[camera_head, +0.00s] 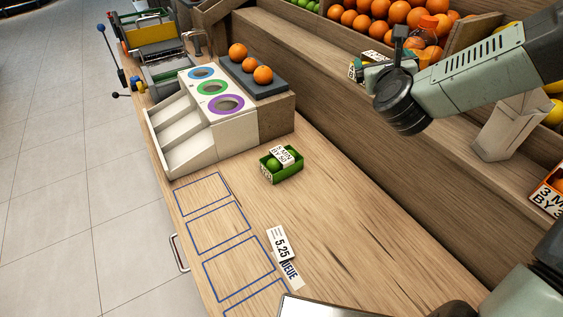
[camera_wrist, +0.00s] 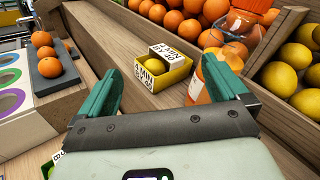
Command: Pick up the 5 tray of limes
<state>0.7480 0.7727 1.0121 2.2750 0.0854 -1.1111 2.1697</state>
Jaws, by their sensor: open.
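The tray of limes is a small green box (camera_head: 284,172) with a white label band on top, standing on the wooden counter right of the sorting box. Its green limes show at the open ends. In the wrist view only a small green part of it (camera_wrist: 47,170) shows at the lower left edge. My gripper (camera_wrist: 160,88) is open and empty, with its two teal fingers apart. It is above the raised shelf, up and right of the lime tray, facing a yellow tray of lemons (camera_wrist: 165,70). In the head view my wrist hides most of the gripper.
A white sorting box (camera_head: 205,115) with coloured ring holes stands left of the lime tray. Oranges (camera_head: 249,65) sit on a dark slab behind it. A juice bottle (camera_wrist: 222,62) stands right of the lemon tray.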

